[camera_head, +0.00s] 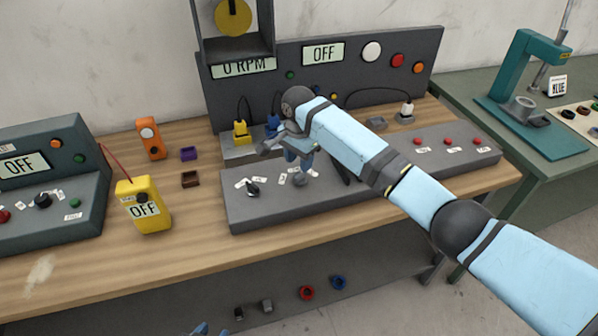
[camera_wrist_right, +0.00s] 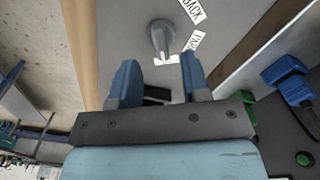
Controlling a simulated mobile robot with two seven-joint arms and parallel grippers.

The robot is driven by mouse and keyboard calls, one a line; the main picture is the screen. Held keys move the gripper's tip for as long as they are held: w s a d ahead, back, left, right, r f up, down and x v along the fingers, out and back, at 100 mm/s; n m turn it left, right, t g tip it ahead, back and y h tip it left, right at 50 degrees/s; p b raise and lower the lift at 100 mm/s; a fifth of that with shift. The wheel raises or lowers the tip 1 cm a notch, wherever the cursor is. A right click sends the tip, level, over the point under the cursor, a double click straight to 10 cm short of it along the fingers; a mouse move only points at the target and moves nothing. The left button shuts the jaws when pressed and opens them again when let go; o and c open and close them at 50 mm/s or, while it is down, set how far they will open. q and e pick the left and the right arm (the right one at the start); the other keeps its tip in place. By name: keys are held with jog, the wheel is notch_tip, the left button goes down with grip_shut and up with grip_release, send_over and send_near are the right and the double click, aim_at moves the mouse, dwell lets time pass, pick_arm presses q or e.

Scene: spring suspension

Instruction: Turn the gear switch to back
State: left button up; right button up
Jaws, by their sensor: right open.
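A grey control box (camera_head: 240,215) on the bench carries two dark knobs, a left one (camera_head: 252,188) and a right one (camera_head: 300,179), with small white labels around them. In the right wrist view a grey knob (camera_wrist_right: 160,40) stands beside white labels, one reading BACK (camera_wrist_right: 193,10). I cannot tell which knob of the head view it is. My right gripper (camera_head: 299,164) hangs over the box, open and empty. In the wrist view its blue fingertips (camera_wrist_right: 157,68) point towards the knob, apart from it. A blue bit at the head view's bottom edge looks like my left gripper (camera_head: 202,329).
The back panel (camera_head: 325,75) stands behind the box, its display reading OFF. A yellow clamp (camera_head: 240,132) and a blue clamp (camera_head: 272,125) stand behind the box. A yellow meter (camera_head: 143,205) stands to the left. Bare bench lies in front of the box.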

aim_at(299, 174)
notch_tip(299, 174, down, 5)
dwell(0.3)
grip_shut()
